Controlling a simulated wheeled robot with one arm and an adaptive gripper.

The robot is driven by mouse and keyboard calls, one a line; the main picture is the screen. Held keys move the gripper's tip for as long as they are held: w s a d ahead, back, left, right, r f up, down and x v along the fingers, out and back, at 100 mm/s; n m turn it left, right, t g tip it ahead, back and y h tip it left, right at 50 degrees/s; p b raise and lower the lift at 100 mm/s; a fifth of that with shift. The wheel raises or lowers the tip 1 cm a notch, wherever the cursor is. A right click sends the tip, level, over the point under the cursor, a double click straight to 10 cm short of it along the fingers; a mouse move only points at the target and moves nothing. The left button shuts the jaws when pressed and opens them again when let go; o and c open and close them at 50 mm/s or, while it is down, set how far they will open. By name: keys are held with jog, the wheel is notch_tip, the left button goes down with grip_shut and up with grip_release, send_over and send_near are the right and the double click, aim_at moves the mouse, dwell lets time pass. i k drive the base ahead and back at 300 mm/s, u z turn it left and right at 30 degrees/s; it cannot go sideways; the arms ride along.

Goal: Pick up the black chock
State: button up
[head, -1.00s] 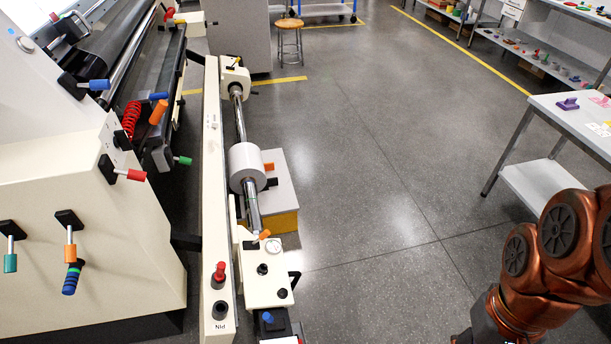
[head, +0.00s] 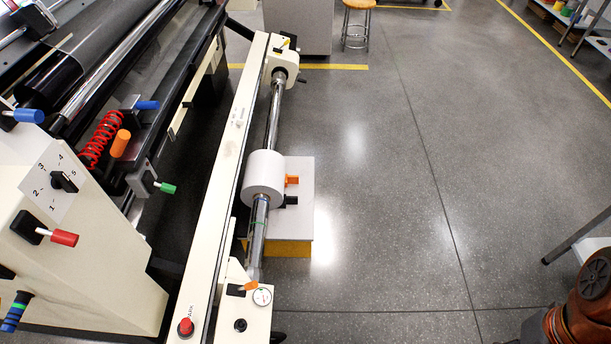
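A small black block, which looks like the black chock (head: 289,201), is on the right side of the white roll (head: 264,178), at the left edge of a pale-topped platform (head: 301,222). A small orange block (head: 291,180) is just behind it. The roll hides part of both blocks, and I cannot tell whether they touch it. The roll is on a shiny metal shaft (head: 256,238). My gripper is not in view; only a copper-coloured part of my arm shows at the lower right.
The cream machine with coloured handles (head: 75,240) fills the left, its long cream beam (head: 225,170) beside the shaft. The grey floor (head: 400,200) right of the platform is clear. A stool (head: 358,15) stands at the back. A table leg (head: 575,236) shows at the right.

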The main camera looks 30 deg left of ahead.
aim_at(288, 200)
jog(key=i, duration=2.1)
jog(key=u, duration=3.55)
